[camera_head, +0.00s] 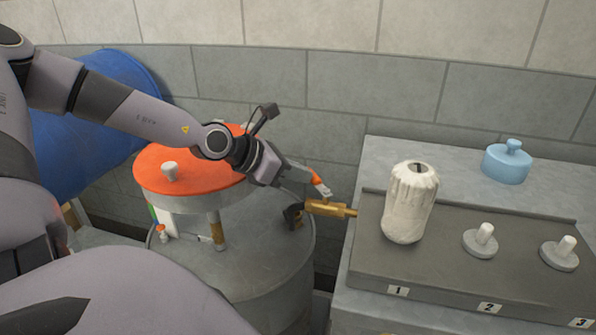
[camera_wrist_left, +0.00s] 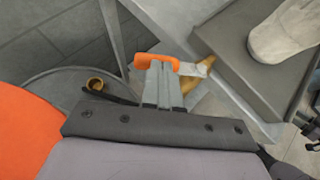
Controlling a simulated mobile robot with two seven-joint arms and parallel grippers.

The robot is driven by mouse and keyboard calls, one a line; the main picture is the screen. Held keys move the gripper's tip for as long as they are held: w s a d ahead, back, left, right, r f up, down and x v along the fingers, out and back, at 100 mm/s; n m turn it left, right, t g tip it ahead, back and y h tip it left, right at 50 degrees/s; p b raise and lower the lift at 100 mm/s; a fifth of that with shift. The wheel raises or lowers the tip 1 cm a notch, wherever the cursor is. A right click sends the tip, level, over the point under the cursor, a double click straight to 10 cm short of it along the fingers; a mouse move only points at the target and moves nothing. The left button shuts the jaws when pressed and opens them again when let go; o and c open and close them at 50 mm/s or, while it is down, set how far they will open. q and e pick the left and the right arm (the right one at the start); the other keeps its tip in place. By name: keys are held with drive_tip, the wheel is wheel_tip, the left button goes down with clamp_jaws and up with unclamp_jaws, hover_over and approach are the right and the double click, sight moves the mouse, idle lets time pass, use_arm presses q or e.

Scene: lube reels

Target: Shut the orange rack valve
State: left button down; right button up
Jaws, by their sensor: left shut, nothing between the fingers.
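The rack valve has a brass body (camera_head: 332,209) that sticks out leftward from the grey rack. Its lever has an orange grip (camera_head: 317,178) and a bare metal part joining the brass. In the head view the lever slants up and left from the body, at an angle to the brass pipe. In the left wrist view the orange grip (camera_wrist_left: 148,61) lies across the ends of my fingers. My left gripper (camera_head: 306,174) is shut and empty, its tips at the orange grip; I cannot tell whether they touch. It also shows in the left wrist view (camera_wrist_left: 160,76). My right gripper is not in view.
A grey drum (camera_head: 270,265) with an orange lid (camera_head: 200,182) stands below my left arm. A blue barrel (camera_head: 80,130) is behind.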

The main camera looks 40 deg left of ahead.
use_arm(q)
drive_tip(key=shift+w+m+h+p, duration=0.3)
drive_tip(key=shift+m+h+p, duration=0.15)
drive_tip(key=shift+m+h, duration=0.05)
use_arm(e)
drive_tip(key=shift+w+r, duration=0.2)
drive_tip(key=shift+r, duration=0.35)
use_arm(q)
drive_tip(key=w+m+g+h+b, duration=0.2)
drive_tip(key=m, duration=0.1)
drive_tip(key=shift+h, duration=0.3)
drive_tip(key=shift+w+m+g+h, duration=0.3)
drive_tip(key=shift+m+h, duration=0.1)
drive_tip(key=shift+m, duration=0.2)
drive_tip(key=shift+d+b, duration=0.1)
drive_tip(key=shift+b, duration=0.2)
drive_tip(key=shift+w+d, duration=0.2)
drive_tip(key=shift+w, duration=0.45)
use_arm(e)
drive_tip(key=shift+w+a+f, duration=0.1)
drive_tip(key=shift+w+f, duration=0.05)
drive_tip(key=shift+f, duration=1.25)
use_arm(q)
drive_tip(key=shift+s+f, duration=0.1)
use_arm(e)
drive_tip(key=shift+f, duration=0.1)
